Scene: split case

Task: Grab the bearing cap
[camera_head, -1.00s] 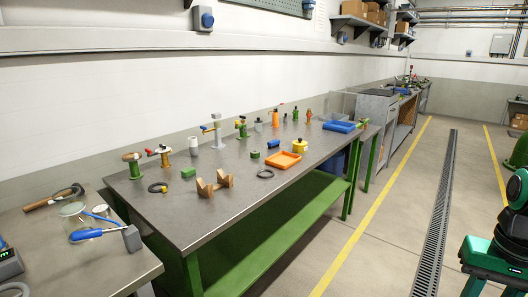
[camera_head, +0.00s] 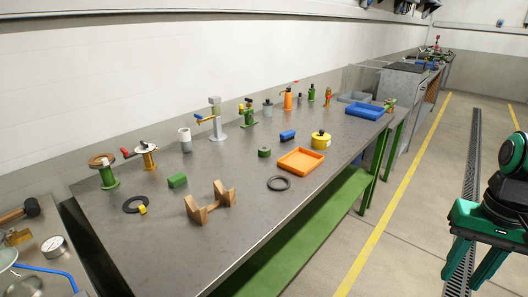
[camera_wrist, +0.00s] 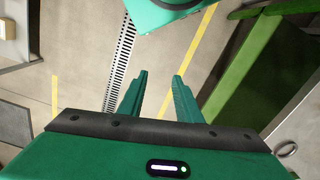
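I cannot tell for certain which thing is the bearing cap. Candidates on the steel-topped bench (camera_head: 235,235) are a green block (camera_head: 177,180), a short dark green round piece (camera_head: 264,152), a blue block (camera_head: 288,135) and a yellow round piece with a dark knob (camera_head: 321,140). My gripper (camera_head: 466,268) is at the lower right, out over the floor and well away from the bench. In the wrist view my gripper (camera_wrist: 160,76) has its two fingers apart, with only floor between them.
A wooden cradle (camera_head: 210,203), dark rings (camera_head: 279,183), an orange tray (camera_head: 301,160) and a blue tray (camera_head: 366,111) lie on the bench. Several upright fixtures, including a grey post (camera_head: 216,118), line its back. A green shelf (camera_head: 275,248) runs below. The right-hand floor is clear.

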